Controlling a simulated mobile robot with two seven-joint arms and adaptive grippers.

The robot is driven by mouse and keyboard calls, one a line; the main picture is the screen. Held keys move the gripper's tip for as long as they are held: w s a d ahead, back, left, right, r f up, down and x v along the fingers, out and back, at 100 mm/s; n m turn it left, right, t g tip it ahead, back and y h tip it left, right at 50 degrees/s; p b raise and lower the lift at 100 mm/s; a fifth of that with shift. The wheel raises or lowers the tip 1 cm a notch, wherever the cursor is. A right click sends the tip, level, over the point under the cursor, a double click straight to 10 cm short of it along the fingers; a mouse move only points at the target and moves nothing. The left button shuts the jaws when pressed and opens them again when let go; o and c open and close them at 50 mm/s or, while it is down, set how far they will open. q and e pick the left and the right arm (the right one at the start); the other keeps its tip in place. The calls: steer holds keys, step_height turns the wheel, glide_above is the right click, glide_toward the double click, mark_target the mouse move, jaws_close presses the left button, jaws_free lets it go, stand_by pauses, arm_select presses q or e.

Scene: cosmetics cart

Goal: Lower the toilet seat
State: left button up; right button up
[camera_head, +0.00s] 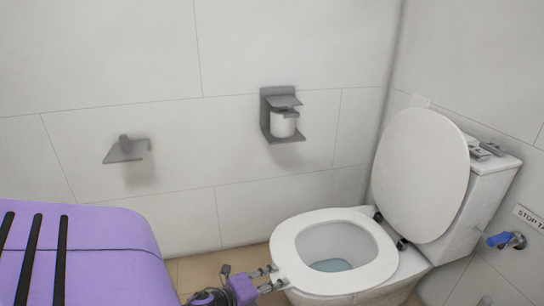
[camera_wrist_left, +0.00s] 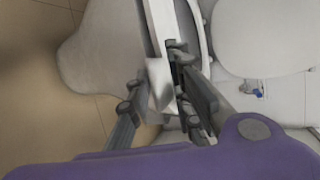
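The toilet seat (camera_head: 290,257), a white ring, lies flat or nearly flat over the toilet bowl (camera_head: 338,242) in the head view. The white lid (camera_head: 422,172) stands upright against the cistern. My left gripper (camera_head: 268,279) is at the seat's front left edge. In the left wrist view its dark fingers (camera_wrist_left: 160,92) are apart, on either side of a small white tab (camera_wrist_left: 160,76) by the seat's edge (camera_wrist_left: 160,22). The fingers look open; I cannot tell whether they touch the tab. My right gripper is not in view.
The cistern (camera_head: 477,205) stands behind the lid, by the right wall. A blue-handled tap (camera_head: 499,240) is on that wall. A paper holder (camera_head: 282,118) and a grey bracket (camera_head: 127,150) are on the back wall. Tiled floor (camera_head: 205,268) shows left of the toilet.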

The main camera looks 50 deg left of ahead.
arm_select(q)
steer(key=shift+o, duration=0.6)
steer(key=shift+d+f, duration=0.2)
steer(key=shift+f, duration=0.75)
steer(key=shift+s, duration=0.1)
steer(key=r+v, duration=0.1)
steer(key=v, duration=1)
steer(key=shift+s+r, duration=0.15)
steer(key=shift+r, duration=0.05)
steer(key=shift+a, duration=0.15)
